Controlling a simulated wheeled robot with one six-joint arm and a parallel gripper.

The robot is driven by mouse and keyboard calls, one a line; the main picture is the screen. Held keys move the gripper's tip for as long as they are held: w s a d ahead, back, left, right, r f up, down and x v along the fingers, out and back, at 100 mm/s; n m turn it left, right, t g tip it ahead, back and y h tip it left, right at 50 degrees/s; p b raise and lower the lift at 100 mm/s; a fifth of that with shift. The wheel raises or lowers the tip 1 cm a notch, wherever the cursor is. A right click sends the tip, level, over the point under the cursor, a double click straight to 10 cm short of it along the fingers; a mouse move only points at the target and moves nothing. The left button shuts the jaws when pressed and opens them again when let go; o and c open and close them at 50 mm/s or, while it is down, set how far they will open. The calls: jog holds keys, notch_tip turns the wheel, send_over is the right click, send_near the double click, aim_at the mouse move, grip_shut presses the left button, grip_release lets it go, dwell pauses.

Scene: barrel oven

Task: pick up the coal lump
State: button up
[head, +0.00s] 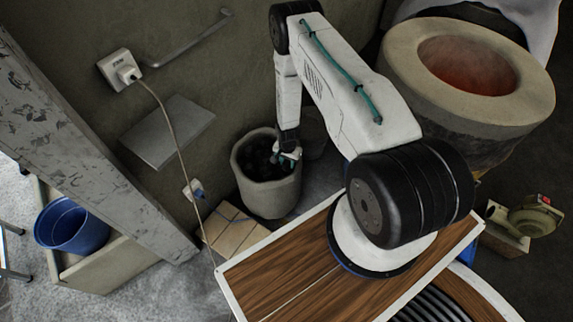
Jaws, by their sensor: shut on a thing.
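A round grey pot (268,190) with dark lumps of coal (257,153) in it stands on the floor by the wall. My gripper (285,160) reaches down at the right part of the pot's opening. Its fingers are small in this view and shut on a coal lump, which is too dark and small to make out apart from the others. I cannot tell whether the held lump still touches the coal around it.
A barrel oven (400,50) with a glowing red inside stands at the upper right. A blower (533,222) sits below it. A grey wall shelf (167,131) and a cable hang left of the pot. A blue bucket (70,228) stands far left. A cardboard box (232,232) lies before the pot.

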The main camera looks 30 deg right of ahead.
aim_at(287, 162)
jog(key=shift+r, duration=0.15)
notch_tip(287, 162, up, 9)
jog(key=shift+r, duration=0.35)
jog(key=shift+s, duration=0.1)
